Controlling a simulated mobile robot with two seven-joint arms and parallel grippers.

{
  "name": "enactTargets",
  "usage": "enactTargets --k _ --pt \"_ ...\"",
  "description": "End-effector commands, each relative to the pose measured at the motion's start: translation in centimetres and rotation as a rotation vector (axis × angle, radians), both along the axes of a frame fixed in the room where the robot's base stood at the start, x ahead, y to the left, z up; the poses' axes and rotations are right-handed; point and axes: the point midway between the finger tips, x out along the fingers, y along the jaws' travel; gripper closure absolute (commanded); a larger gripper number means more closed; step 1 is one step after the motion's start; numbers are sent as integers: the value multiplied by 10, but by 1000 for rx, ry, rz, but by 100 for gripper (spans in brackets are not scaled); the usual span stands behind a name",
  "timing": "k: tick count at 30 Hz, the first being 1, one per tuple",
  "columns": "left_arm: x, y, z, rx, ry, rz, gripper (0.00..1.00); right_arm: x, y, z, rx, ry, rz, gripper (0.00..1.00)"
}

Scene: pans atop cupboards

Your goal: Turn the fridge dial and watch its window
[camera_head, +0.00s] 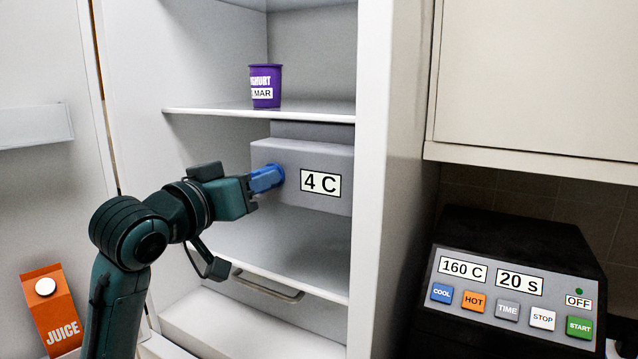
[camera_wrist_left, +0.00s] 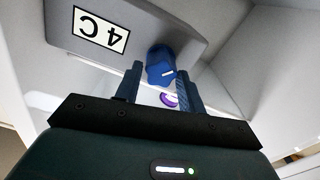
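The fridge's grey control box (camera_head: 325,165) hangs under the upper shelf inside the open fridge. Its white window (camera_head: 320,183) reads 4 C; it also shows upside down in the wrist view (camera_wrist_left: 100,30). The blue dial (camera_wrist_left: 161,66) is on the box, to the left of the window in the head view. My left gripper (camera_head: 268,178) is at the dial. In the wrist view its two fingers (camera_wrist_left: 160,78) are apart, one on each side of the dial, with narrow gaps showing. A small white mark is on the dial. My right gripper is not in view.
A purple yoghurt cup (camera_head: 265,86) stands on the upper shelf (camera_head: 205,111). A lower shelf (camera_head: 325,284) is below the box. An orange juice carton (camera_head: 52,310) is at lower left. A black appliance (camera_head: 515,240) with buttons and windows stands outside, right of the fridge wall.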

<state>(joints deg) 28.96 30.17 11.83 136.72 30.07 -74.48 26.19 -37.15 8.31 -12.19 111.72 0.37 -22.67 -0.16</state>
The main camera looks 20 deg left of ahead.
Motion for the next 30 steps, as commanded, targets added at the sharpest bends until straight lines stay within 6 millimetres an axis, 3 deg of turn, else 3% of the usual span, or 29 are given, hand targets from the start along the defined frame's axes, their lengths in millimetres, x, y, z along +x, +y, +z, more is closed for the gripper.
enactTargets --k 12,23,30 --pt "-33 3 0 0 1 1 61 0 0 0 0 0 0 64" --pt "-39 3 0 1 0 1 61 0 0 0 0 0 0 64" --pt "-39 3 0 1 1 1 46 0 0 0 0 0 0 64"
